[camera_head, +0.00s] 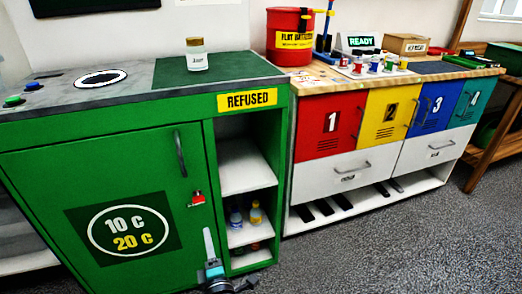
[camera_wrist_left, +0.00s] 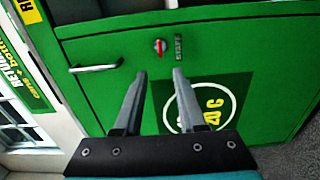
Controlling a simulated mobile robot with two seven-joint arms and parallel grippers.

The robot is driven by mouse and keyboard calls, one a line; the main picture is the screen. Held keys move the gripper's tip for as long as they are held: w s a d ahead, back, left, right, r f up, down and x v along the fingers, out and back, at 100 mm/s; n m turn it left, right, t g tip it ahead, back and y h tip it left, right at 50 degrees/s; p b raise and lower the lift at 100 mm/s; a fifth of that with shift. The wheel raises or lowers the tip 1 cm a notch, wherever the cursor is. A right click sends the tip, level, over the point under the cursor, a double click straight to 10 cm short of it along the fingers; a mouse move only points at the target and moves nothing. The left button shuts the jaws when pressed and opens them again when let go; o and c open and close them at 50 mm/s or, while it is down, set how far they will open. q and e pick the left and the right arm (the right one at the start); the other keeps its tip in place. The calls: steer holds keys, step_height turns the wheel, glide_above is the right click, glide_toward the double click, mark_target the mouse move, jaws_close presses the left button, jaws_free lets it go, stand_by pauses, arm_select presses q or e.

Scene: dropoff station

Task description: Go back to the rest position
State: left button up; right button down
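My left gripper (camera_head: 211,248) is low in front of the green cabinet (camera_head: 60,165) in the head view. In the left wrist view its two fingers (camera_wrist_left: 159,74) stand apart with nothing between them, facing the green door. The door has a dark handle (camera_head: 180,155), a small red knob (camera_head: 198,198) and a "10 C 20 C" sign (camera_head: 128,230). The handle (camera_wrist_left: 95,67) and knob (camera_wrist_left: 159,46) also show in the left wrist view, clear of the fingers. My right gripper is in neither view.
A lidded jar (camera_head: 196,58) stands on the cabinet top. Open shelves (camera_head: 245,180) below the "REFUSED" label hold small bottles. A wooden-topped bench (camera_head: 450,72) with numbered doors, a red bucket (camera_head: 288,38) and several small pots stands to the right. Grey floor (camera_head: 400,245) in front is clear.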

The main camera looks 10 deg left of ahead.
arm_select(q)
steer(key=s+d+f+m+g+h+p, duration=0.2)
steer(key=s+d+f+m+h+p, duration=0.15)
steer(key=s+f+m, duration=0.35)
steer(key=s+d+f+m+g+h+p, duration=0.25)
steer(key=s+f+m+h, duration=0.2)
steer(key=f+m, duration=0.35)
steer(key=s+a+f+m+g+p, duration=0.1)
steer(key=s+a+f+m+g, duration=0.1)
steer(key=s, duration=0.6)
steer(key=s+a+f+m+g+p, duration=0.1)
steer(key=s+f+m+g, duration=0.2)
steer(key=s+m, duration=0.2)
steer(key=s+a+f+m+g+p, duration=0.1)
steer(key=s+a+f+m+g, duration=0.1)
steer(key=s, duration=0.9)
steer(key=shift+s+a+f+m+g+h+p, duration=0.2)
steer(key=shift+s+a+m+g+h+p, duration=0.15)
steer(key=shift+m+g, duration=0.65)
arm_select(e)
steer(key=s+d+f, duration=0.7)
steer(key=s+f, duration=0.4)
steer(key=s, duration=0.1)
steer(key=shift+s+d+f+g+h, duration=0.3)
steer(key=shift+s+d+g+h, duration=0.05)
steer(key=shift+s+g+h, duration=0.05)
arm_select(q)
steer(key=shift+t, duration=0.25)
